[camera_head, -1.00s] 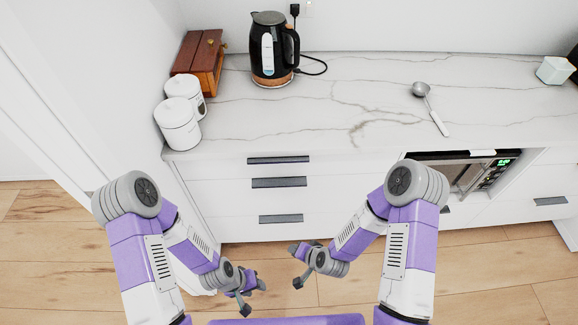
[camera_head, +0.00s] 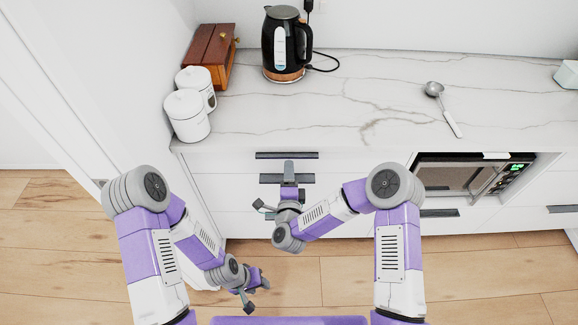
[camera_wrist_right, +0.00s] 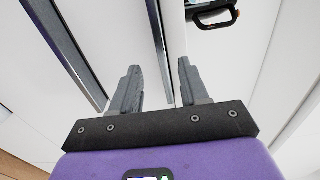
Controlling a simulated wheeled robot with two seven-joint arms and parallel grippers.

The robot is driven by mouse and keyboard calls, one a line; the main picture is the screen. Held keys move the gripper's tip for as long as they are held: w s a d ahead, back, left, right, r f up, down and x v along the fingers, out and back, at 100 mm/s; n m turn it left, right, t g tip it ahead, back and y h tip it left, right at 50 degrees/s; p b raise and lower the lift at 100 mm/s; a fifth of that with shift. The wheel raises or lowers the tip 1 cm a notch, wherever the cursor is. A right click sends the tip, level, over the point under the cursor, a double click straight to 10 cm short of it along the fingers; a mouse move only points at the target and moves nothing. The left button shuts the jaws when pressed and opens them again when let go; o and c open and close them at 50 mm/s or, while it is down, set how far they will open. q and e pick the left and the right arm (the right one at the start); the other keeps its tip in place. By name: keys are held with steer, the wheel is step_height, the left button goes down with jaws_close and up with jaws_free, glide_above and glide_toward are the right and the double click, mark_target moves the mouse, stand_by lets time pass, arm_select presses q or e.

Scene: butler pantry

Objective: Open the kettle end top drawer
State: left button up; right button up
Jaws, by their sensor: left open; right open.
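The black kettle (camera_head: 281,50) stands on the counter at the back. Below it is a white drawer stack with dark bar handles: the top drawer handle (camera_head: 270,155) just under the counter edge, and a second handle (camera_head: 268,179) lower. My right gripper (camera_head: 289,168) is open in front of these handles, hiding part of the second. In the right wrist view the open fingers (camera_wrist_right: 158,85) lie on either side of the top handle (camera_wrist_right: 155,25); I cannot tell how deep they reach. The top drawer looks closed. My left gripper (camera_head: 257,296) is open, low over the floor, and empty.
White canisters (camera_head: 187,117) and a wooden box (camera_head: 209,57) stand at the counter's left end. A metal scoop (camera_head: 442,105) lies to the right. A microwave (camera_head: 462,177) sits in a niche right of the drawers. The wooden floor (camera_head: 330,275) before the drawers is clear.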

steer(key=shift+w, duration=1.6)
steer(key=shift+c, duration=0.4)
jaws_close()
